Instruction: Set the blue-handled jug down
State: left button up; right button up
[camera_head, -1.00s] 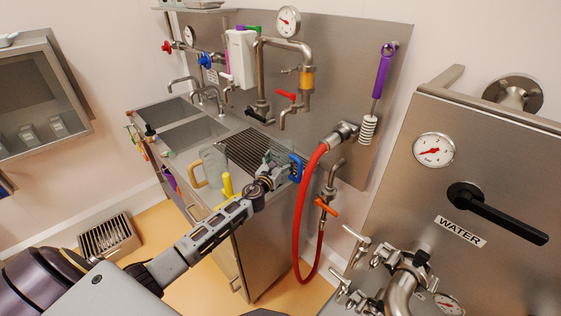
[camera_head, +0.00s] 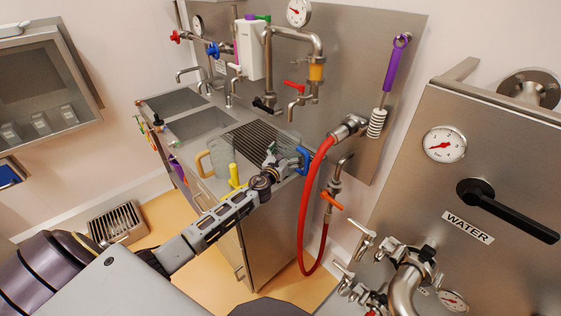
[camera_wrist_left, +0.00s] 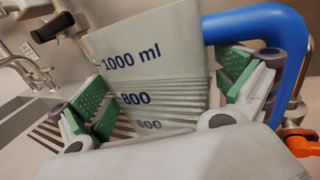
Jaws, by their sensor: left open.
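The blue-handled jug is clear, with its blue handle (camera_head: 304,158) on the right side. It appears upright at the right end of the sink counter, by the grate. My left gripper (camera_head: 275,166) is at the jug, hiding its lower part. In the left wrist view the jug (camera_wrist_left: 155,65) shows blue 1000 ml, 800 and 600 marks. The open, green-padded fingers of my left gripper (camera_wrist_left: 172,100) stand on either side of the jug wall. The blue handle (camera_wrist_left: 258,22) arches over the right finger. My right gripper is not in view.
A clear jug with an orange handle (camera_head: 203,164) stands left of the gripper, near a yellow upright part (camera_head: 235,176). The slotted grate (camera_head: 250,145) lies behind. A red hose (camera_head: 306,205) hangs close on the right. Taps (camera_head: 297,100) stick out above the counter.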

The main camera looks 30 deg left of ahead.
pick_arm(q)
jog(key=shift+s+r, duration=0.1)
jog(key=s+b, duration=0.1)
jog(key=s, duration=1)
jog(key=shift+s+d, duration=0.3)
jog(key=shift+s, duration=0.1)
